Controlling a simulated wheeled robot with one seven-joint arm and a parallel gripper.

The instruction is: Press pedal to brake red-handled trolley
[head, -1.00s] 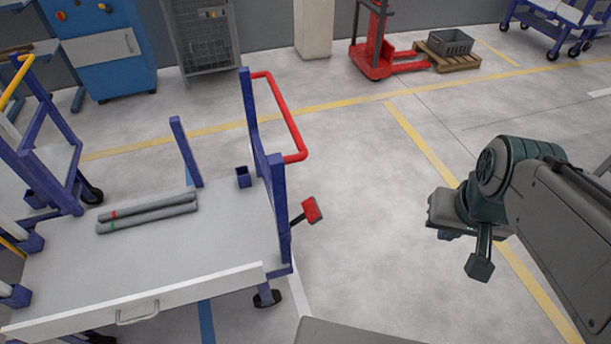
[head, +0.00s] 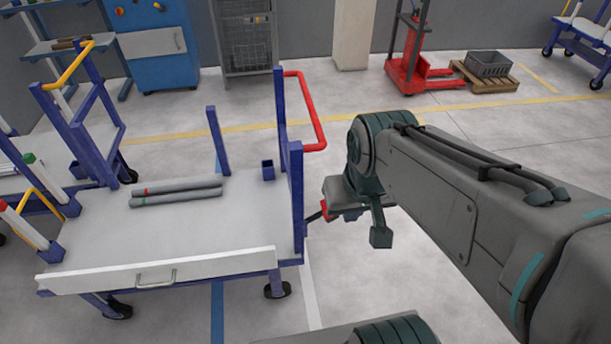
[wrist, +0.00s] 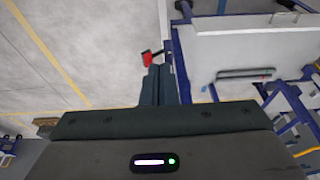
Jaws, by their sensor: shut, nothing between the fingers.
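The red-handled trolley has a blue frame and a pale deck (head: 215,235). Its red handle (head: 318,125) rises at its right end. The red pedal (head: 326,209) sticks out low on that end and is partly covered by my arm's end in the head view. In the wrist view the pedal (wrist: 147,58) shows just beyond and slightly left of my fingertips, beside the trolley's edge (wrist: 250,50). My gripper (wrist: 159,70) is shut and empty. I cannot tell whether it touches the pedal. Its fingertips are not clear in the head view.
Two grey pipes (head: 175,193) lie on the deck. A yellow-handled trolley (head: 72,62) stands at the left. A red lifter (head: 408,70) and a grey crate on a pallet (head: 488,65) stand at the back.

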